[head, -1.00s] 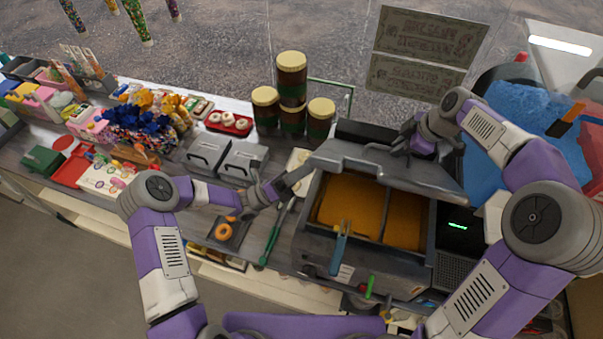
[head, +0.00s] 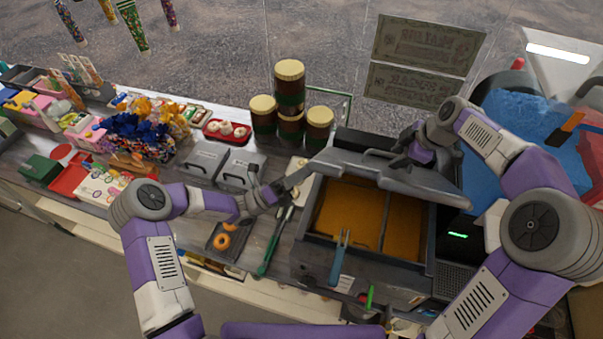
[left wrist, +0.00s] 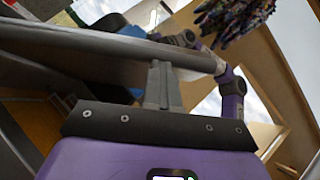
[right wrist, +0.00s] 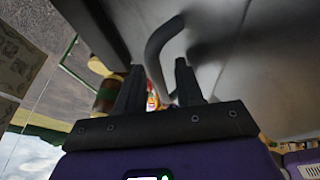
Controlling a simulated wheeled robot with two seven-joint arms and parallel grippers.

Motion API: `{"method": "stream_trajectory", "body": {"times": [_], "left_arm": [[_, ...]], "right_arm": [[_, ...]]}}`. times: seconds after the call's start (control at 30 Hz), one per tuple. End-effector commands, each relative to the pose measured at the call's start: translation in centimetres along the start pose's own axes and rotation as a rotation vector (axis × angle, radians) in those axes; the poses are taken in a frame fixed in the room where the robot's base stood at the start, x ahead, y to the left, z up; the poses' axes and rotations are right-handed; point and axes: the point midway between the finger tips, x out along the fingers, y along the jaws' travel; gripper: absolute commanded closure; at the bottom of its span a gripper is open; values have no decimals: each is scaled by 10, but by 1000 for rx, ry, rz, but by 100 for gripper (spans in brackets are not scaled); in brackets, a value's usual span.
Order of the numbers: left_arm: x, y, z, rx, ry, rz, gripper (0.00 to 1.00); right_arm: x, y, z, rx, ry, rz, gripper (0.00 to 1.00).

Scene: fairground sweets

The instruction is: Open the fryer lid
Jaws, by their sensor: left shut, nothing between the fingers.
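The grey fryer lid (head: 395,178) is raised and tilted over the back of the fryer (head: 325,255), with the orange oil wells showing in front of it. My right gripper (head: 418,140) is at the lid's upper back side. In the right wrist view its fingers (right wrist: 160,88) are apart, with the curved lid handle (right wrist: 158,50) appearing between them; I cannot tell whether they touch it. My left gripper (head: 278,190) is by the lid's left end. In the left wrist view its fingers (left wrist: 163,85) are shut and empty, close to the lid's edge (left wrist: 110,45).
Blue-handled tongs (head: 340,262) lie at the fryer's front. Brown jars (head: 290,85) stand behind on the left. A small tray with doughnuts (head: 228,225) and grey lidded bins (head: 240,168) are left of the fryer. A blue mass (head: 520,110) fills the right.

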Motion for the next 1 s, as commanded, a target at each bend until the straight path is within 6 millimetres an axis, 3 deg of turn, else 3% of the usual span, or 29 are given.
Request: {"method": "stream_trajectory", "body": {"times": [0.4, 0.53, 1.0], "left_arm": [[2, 1, -3, -4, 7, 1, 100], [2, 0, -3, -5, 7, 1, 100], [2, 0, -4, -5, 8, 1, 100]], "right_arm": [[-1, 0, -3, -3, 4, -1, 60], [-10, 0, -3, -3, 4, 2, 60], [-101, 0, -4, -3, 2, 5, 60]]}}
